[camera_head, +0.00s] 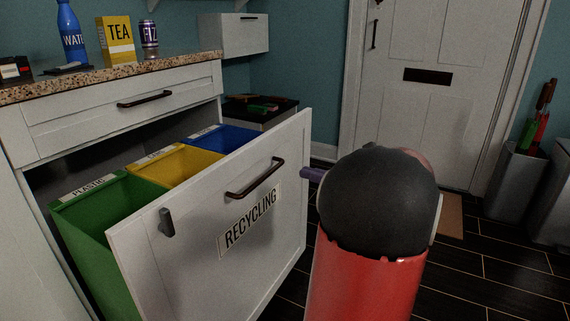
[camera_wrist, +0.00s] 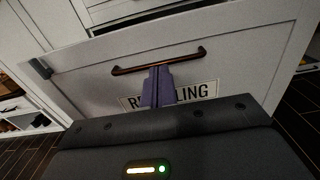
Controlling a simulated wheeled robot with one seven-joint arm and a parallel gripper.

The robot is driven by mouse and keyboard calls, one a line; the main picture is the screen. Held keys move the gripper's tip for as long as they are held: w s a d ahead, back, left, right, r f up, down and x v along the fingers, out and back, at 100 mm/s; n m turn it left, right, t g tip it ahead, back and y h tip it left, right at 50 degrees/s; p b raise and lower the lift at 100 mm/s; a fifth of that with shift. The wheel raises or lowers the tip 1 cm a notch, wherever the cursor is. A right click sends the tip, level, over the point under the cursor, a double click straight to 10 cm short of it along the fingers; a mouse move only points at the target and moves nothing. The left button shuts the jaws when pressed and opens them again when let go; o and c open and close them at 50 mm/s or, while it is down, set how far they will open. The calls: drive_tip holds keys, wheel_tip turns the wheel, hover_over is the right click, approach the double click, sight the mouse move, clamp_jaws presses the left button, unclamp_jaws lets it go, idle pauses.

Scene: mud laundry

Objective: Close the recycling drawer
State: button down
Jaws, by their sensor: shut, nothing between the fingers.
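The recycling drawer (camera_head: 215,215) is a white front with a dark bar handle (camera_head: 255,178) and a "RECYCLING" label. It is pulled well out from the cabinet, with green (camera_head: 100,230), yellow (camera_head: 180,165) and blue (camera_head: 225,137) bins behind it. In the wrist view the drawer front (camera_wrist: 235,60) fills much of the picture. My gripper (camera_wrist: 158,72) has its purple fingers together and empty, in front of the label and just below the handle (camera_wrist: 160,68). I cannot tell whether the fingertips touch the front. In the head view my arm hides most of the gripper.
The cabinet's top drawer (camera_head: 140,100) is shut. The speckled counter (camera_head: 180,66) above holds a blue bottle (camera_head: 70,32), a tea box (camera_head: 117,40) and a can (camera_head: 149,40). A grey bin (camera_head: 515,180) stands at right by the door (camera_head: 425,120). Dark floor lies open between.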

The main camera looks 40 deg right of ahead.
sight(253, 159)
drive_tip(key=b+x, duration=0.1)
drive_tip(key=x, duration=1.1)
drive_tip(key=shift+w+a, duration=0.3)
drive_tip(key=shift+a, duration=0.05)
drive_tip(key=shift+w, duration=0.1)
